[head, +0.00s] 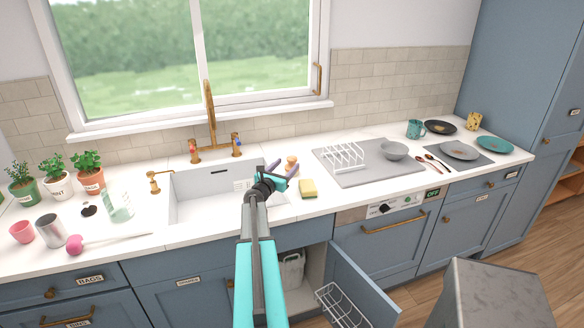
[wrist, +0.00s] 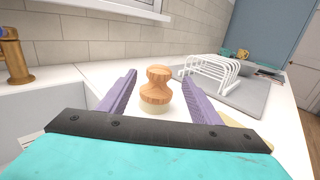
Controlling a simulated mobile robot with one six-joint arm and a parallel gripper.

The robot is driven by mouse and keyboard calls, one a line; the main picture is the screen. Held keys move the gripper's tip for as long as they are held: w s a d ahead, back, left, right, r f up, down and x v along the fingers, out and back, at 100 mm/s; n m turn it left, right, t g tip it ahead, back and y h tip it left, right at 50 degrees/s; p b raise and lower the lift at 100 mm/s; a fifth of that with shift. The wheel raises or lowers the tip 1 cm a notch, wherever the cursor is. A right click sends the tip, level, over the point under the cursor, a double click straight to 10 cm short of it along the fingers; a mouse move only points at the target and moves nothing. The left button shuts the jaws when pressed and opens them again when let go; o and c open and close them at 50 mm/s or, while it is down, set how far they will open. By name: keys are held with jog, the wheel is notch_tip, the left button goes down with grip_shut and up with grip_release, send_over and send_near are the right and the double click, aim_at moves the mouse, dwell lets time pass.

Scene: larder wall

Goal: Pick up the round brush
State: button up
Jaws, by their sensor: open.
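The round brush (wrist: 156,88) has a waisted wooden handle and pale bristles below. It stands upright on the white counter just right of the sink, between and beyond my gripper's fingers in the wrist view. In the head view the brush (head: 292,161) shows beside my gripper (head: 274,171), partly hidden by it. My gripper (wrist: 158,92) is open, with one purple-grey finger on each side of the brush. I cannot tell whether either finger touches it.
A yellow sponge (head: 308,188) lies close in front of the brush. The white sink (head: 205,190) is to the left, with a brass tap (head: 211,120) behind it. A white dish rack (head: 343,156) stands on a grey mat to the right. A cupboard door (head: 362,287) hangs open below.

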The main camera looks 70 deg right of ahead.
aim_at(290, 161)
jog(key=shift+s+d+r+p, duration=0.15)
jog(key=shift+d+p, duration=0.95)
jog(key=shift+d, duration=1)
jog(key=shift+c, duration=0.4)
jog(key=c, duration=1.1)
